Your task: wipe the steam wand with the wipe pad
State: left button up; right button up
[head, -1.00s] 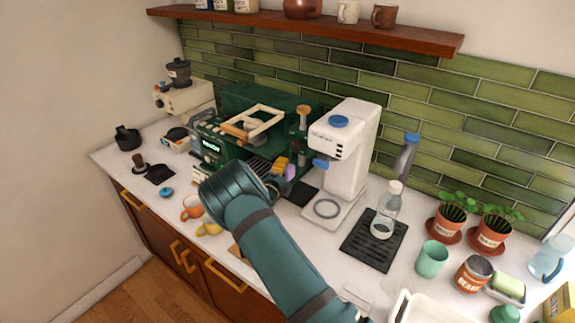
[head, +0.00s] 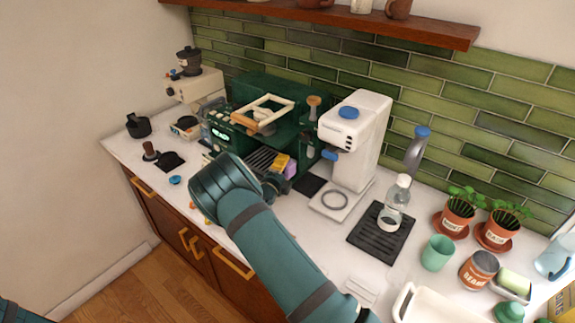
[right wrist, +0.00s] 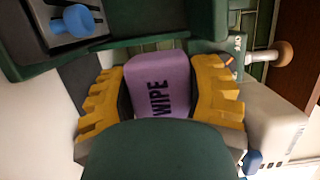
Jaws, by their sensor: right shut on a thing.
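The purple wipe pad (head: 291,170) is in my right gripper (head: 284,165), at the front of the dark green espresso machine (head: 262,91). In the right wrist view the pad (right wrist: 158,84), lettered WIPE, sits between the two yellow toothed fingers of the gripper (right wrist: 160,92), which are shut on it. Dark green machine parts are close above the pad in that view. I cannot pick out the steam wand for certain in either view, nor tell whether the pad touches it. My left gripper is not in view.
A white machine (head: 360,140) stands just right of the espresso machine. A bottle (head: 397,195) stands on a black mat (head: 370,240). A green cup (head: 437,252) and potted plants are farther right. A grinder (head: 195,85) and small tools are at left.

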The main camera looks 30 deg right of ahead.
aim_at(310, 155)
dwell(0.6)
jog(key=w+d+b, duration=0.1)
jog(key=w+d, duration=0.1)
jog(key=d, duration=0.4)
jog(key=shift+w+t, duration=0.25)
jog(key=shift+t, duration=0.05)
jog(key=shift+w+d+b, duration=0.2)
jog(key=shift+d, duration=0.3)
jog(key=shift+w+d+b, duration=0.2)
jog(key=shift+d, duration=0.3)
dwell(0.8)
jog(key=shift+s, duration=0.1)
jog(key=shift+s+d+p, duration=0.35)
jog(key=shift+s+p, duration=0.1)
jog(key=shift+s, duration=0.45)
jog(key=shift+s+d+p, duration=0.3)
jog(key=shift+s+p, duration=0.15)
jog(key=shift+s, duration=0.45)
jog(key=shift+d, duration=0.1)
jog(key=shift+w, duration=0.15)
